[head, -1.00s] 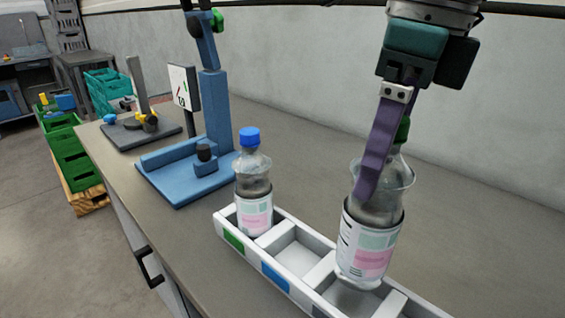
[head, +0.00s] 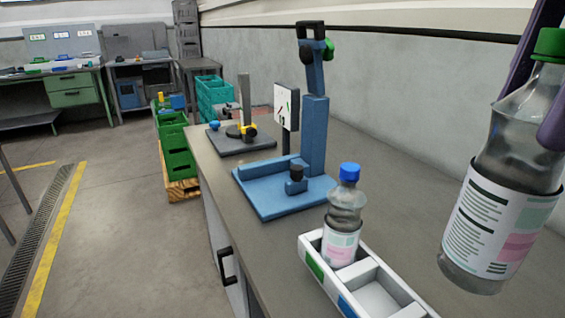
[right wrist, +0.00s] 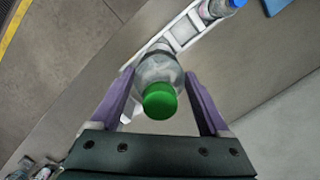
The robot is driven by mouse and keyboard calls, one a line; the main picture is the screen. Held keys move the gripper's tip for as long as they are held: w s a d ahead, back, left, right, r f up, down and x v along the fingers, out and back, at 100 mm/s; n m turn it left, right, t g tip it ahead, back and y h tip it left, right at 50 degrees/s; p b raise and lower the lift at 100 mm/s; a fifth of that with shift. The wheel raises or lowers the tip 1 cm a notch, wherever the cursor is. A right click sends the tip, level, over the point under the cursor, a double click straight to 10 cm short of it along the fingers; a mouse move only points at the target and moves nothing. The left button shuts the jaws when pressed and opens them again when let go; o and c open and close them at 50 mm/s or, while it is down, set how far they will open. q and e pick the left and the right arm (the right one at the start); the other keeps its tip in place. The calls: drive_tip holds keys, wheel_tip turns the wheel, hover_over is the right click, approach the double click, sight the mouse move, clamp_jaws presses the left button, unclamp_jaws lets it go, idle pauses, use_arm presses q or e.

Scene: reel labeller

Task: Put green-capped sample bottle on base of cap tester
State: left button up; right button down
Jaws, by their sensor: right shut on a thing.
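The green-capped sample bottle (head: 505,180) hangs upright in the air at the right of the head view. My right gripper (right wrist: 160,92) is shut on it, with a purple finger on each side below the green cap in the right wrist view. The cap tester (head: 315,130) is the blue stand on the bench, left of the bottle. Its flat blue base (head: 262,190) is bare at the front apart from a small block with a black knob. My left gripper is not in view.
A white rack (head: 308,240) holds a blue-capped bottle (head: 344,215) in its end compartment, close to the tester. The compartment beside it is empty. A dark stand with a yellow part (head: 240,138) stands behind. Green crates (head: 174,145) stand on the floor.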

sight(524, 112)
drive_tip(key=n, duration=0.2)
drive_tip(key=a+n, duration=0.1)
drive_tip(key=n, duration=0.1)
drive_tip(key=n+p, duration=0.1)
drive_tip(key=n, duration=0.1)
drive_tip(key=shift+s+a+r+n+g, duration=0.2)
drive_tip(key=shift+r+n+g, duration=0.1)
drive_tip(key=shift+r+g, duration=0.1)
drive_tip(key=n, duration=0.4)
drive_tip(key=shift+s+a+r+p, duration=0.1)
drive_tip(key=shift+s+a+p, duration=0.1)
drive_tip(key=shift+a+p, duration=0.1)
drive_tip(key=n, duration=0.4)
drive_tip(key=n+g+p, duration=0.1)
drive_tip(key=n, duration=0.1)
drive_tip(key=shift+s+a+r+n+h, duration=0.15)
drive_tip(key=shift+s+a+n+h, duration=0.1)
drive_tip(key=shift+n+h, duration=0.05)
drive_tip(key=n, duration=0.5)
drive_tip(key=shift+s+a+r+h+p, duration=0.1)
drive_tip(key=shift+s+a+h+p, duration=0.1)
drive_tip(key=shift+h+p, duration=0.15)
